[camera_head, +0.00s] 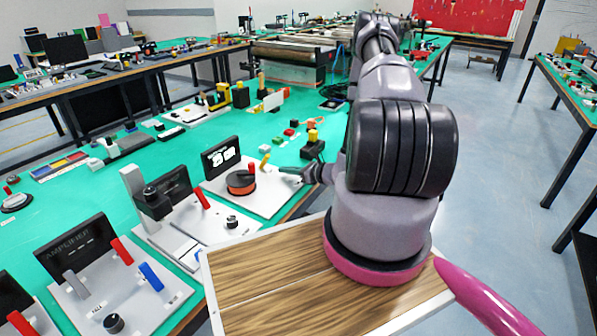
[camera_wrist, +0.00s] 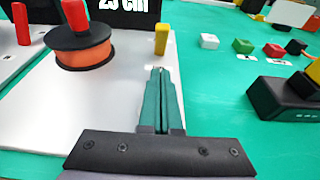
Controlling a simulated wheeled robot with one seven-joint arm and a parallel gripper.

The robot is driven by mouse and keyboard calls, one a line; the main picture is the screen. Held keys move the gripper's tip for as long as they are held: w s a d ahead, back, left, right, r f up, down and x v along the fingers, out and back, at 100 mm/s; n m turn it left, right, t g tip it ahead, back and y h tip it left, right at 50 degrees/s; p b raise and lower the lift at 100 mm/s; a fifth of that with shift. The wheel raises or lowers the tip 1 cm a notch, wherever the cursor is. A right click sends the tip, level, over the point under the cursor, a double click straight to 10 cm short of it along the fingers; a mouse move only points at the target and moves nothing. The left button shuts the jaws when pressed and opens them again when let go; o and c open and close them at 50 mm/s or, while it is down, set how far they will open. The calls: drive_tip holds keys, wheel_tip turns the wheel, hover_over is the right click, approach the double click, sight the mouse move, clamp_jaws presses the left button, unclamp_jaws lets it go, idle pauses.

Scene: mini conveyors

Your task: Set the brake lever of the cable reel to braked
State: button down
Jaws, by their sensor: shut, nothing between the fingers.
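The cable reel (camera_head: 241,183) is an orange spool with black flanges and a red handle on a white base plate. In the wrist view the reel (camera_wrist: 85,54) is at the upper left. A short yellow lever (camera_wrist: 161,40) stands on the plate to the right of the reel; it also shows in the head view (camera_head: 264,162). It looks like the brake lever, nearly upright; its label is not readable. My gripper (camera_wrist: 158,70) is shut and empty, its fingertips low over the plate in front of the yellow lever, apparently apart from it. In the head view my gripper (camera_head: 284,170) is right of the lever.
A black display (camera_wrist: 122,8) reading about 23 cm stands behind the reel. A black box with a yellow knob (camera_head: 313,146) is to the right, with small coloured buttons (camera_wrist: 242,46) behind. Other panels (camera_head: 118,280) fill the near left.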

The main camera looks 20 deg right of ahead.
sight(267, 160)
drive_tip(key=shift+w+a+r, duration=0.3)
drive_tip(key=shift+w+a, duration=0.1)
drive_tip(key=shift+w, duration=0.2)
drive_tip(key=shift+w+a+r, duration=0.3)
drive_tip(key=shift+w+a, duration=0.1)
drive_tip(key=shift+w, duration=0.25)
drive_tip(key=shift+w+a+r, duration=0.3)
drive_tip(key=shift+w+a, duration=0.1)
drive_tip(key=shift+w, duration=0.2)
drive_tip(key=shift+w+a+r+g, duration=0.1)
drive_tip(key=shift+r+g, duration=0.1)
drive_tip(key=shift+g, duration=0.1)
